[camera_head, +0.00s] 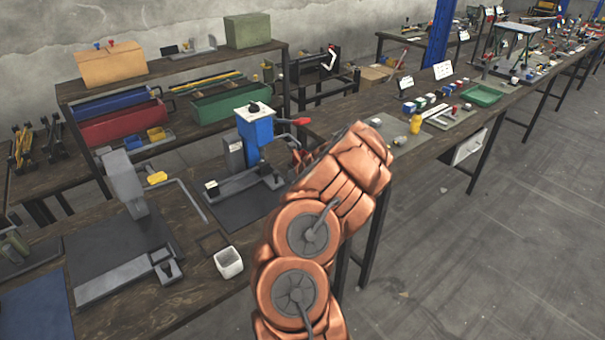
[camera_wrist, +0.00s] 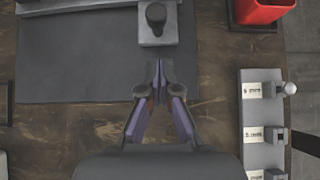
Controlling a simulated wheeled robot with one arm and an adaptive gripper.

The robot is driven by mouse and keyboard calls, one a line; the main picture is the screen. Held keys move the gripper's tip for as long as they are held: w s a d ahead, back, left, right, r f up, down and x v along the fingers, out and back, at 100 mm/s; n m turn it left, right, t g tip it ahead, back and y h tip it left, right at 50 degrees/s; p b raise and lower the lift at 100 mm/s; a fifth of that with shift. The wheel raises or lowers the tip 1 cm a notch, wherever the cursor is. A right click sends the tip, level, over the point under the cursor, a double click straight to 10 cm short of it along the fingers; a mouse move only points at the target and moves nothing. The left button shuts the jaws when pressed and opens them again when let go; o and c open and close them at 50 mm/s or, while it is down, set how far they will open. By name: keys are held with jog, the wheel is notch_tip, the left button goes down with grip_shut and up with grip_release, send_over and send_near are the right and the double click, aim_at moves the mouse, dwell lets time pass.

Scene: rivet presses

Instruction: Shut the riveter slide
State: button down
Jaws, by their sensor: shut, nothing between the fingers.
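A blue press (camera_head: 257,130) with a red lever (camera_head: 296,121) stands on a dark mat (camera_head: 225,209), with a grey slide rail (camera_head: 228,184) at its base. In the wrist view, a grey slide block (camera_wrist: 157,36) with a dark round knob (camera_wrist: 156,14) lies at the edge of a dark mat (camera_wrist: 75,60). My gripper (camera_wrist: 160,66) is shut and empty, its tips just short of the block with a small gap. In the head view my copper arm hides the gripper.
A grey press (camera_head: 125,190) stands at the left, with a white cup (camera_head: 229,263) nearby. In the wrist view, a red bin (camera_wrist: 262,10) is at upper right and a grey labelled rack (camera_wrist: 262,130) at right. Bare wood lies below the mat.

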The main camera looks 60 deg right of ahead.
jog(key=b+v, duration=0.1)
jog(key=v, duration=0.8)
jog(key=shift+b, duration=0.3)
jog(key=shift+a, duration=0.15)
jog(key=w+a+r+n+y, duration=0.25)
jog(key=a+n, duration=0.25)
jog(key=a, duration=0.5)
jog(key=w+a+r+n+g+y, duration=0.1)
jog(key=w+a+r+n, duration=0.35)
jog(key=a, duration=0.45)
jog(key=w+a+r+n+y, duration=0.25)
jog(key=a+n, duration=0.35)
jog(key=a, duration=0.4)
jog(key=s+a+r+n+g, duration=0.1)
jog(key=s+a+n+g, duration=0.2)
jog(key=s+a+n, duration=0.65)
jog(key=s+a+r+n+g, duration=0.1)
jog(key=s+a+n+g, duration=0.35)
jog(key=a, duration=0.85)
jog(key=s+n+g+h, duration=0.2)
jog(key=s+n, duration=0.8)
jog(key=s, duration=0.7)
jog(key=shift+a+h, duration=0.3)
jog(key=shift+h, duration=0.2)
